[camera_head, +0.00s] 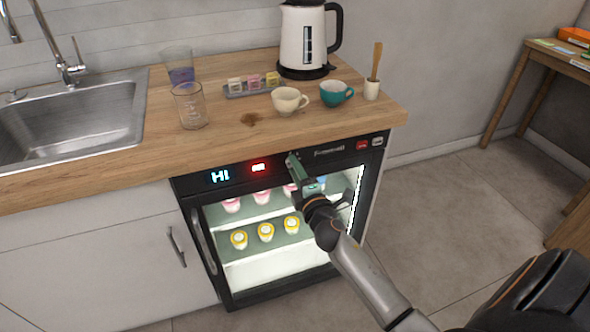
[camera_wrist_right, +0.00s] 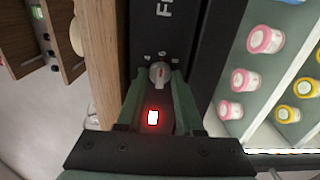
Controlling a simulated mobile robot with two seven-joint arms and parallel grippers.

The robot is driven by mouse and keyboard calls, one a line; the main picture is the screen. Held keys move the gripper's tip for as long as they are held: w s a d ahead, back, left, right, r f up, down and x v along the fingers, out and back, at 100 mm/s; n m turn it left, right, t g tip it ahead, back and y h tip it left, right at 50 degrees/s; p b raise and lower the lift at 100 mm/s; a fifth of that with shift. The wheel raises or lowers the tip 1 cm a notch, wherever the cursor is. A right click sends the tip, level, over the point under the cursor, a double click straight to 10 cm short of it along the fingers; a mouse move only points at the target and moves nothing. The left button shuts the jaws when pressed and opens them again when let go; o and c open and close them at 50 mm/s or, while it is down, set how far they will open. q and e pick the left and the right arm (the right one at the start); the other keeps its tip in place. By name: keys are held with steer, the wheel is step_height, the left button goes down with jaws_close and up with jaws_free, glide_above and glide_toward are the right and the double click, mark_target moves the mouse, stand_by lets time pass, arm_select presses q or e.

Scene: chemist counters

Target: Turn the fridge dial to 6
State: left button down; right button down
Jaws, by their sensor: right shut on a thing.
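The fridge (camera_head: 185,185) stands under the wooden counter, with a black control strip along its top. The fridge dial (camera_wrist_right: 159,74) is a small grey knob with a reddish mark, seen in the right wrist view; small pale marks around it are too small to read. My right gripper (camera_wrist_right: 158,78) has a finger on each side of the dial and is shut on it. In the head view my right gripper (camera_head: 293,158) reaches the control strip and hides the dial. A blue display (camera_head: 220,176) reads "HI", and a red lit display (camera_head: 259,167) is beside it. My left gripper is not in view.
On the counter (camera_head: 335,118) stand a kettle (camera_head: 303,40), a cream cup (camera_head: 289,101), a teal cup (camera_head: 336,94), a beaker (camera_head: 190,108) and a small tray (camera_head: 246,91). A sink (camera_head: 95,120) is at the left. The floor right of the fridge is clear.

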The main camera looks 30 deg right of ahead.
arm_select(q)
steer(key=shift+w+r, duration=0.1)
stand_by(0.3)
arm_select(e)
steer(key=c, duration=0.6)
jaws_free()
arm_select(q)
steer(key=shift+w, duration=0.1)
arm_select(e)
steer(key=shift+o, duration=0.2)
arm_select(q)
steer(key=shift+b, duration=0.35)
arm_select(e)
steer(key=v, duration=1.2)
steer(key=shift+s, duration=0.3)
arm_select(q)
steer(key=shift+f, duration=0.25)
